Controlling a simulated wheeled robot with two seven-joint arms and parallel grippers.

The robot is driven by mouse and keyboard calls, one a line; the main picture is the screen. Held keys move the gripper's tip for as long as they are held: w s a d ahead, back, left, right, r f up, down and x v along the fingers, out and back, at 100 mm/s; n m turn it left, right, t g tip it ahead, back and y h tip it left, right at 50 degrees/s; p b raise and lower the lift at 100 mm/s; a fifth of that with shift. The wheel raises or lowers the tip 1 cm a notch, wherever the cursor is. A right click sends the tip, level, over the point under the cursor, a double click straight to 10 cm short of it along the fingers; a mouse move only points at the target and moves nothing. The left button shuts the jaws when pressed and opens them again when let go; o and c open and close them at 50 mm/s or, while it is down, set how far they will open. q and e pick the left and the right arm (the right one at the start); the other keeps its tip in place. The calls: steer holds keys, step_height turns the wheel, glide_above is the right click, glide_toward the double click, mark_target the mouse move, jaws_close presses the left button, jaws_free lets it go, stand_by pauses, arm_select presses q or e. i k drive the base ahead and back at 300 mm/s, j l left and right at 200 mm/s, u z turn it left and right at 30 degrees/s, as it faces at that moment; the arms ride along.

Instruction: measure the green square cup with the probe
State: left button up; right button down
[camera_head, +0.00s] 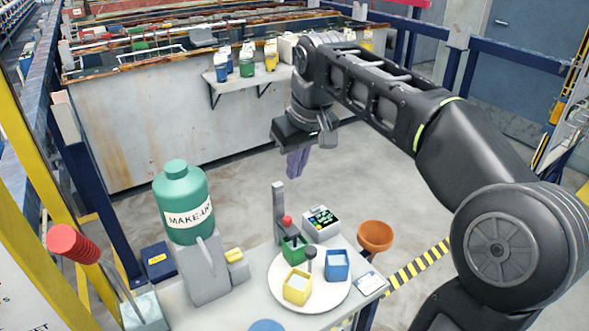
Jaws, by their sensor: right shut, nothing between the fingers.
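The green square cup (293,249) stands at the back of a round white plate (327,299) on the small table. A yellow square cup (297,286) and a blue square cup (337,265) share the plate. A dark, round-topped piece (310,256) rises between the cups; I cannot tell whether it is the probe. A meter with a lit screen (321,220) stands behind the plate, beside a grey post (279,207) with a red knob. My right gripper (298,163) points down, shut and empty, above and beyond the table's back edge, apart from the cup. My left gripper is out of view.
A green MAKE-UP bottle (183,203) on a grey stand is left of the plate. An orange bowl (375,236) is at the right edge. A red-handled lever (75,244) stands at left. Bottles line a wall shelf (249,82) behind. Open floor lies between.

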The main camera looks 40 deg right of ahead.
mark_target(285, 223)
steer(key=k, duration=1)
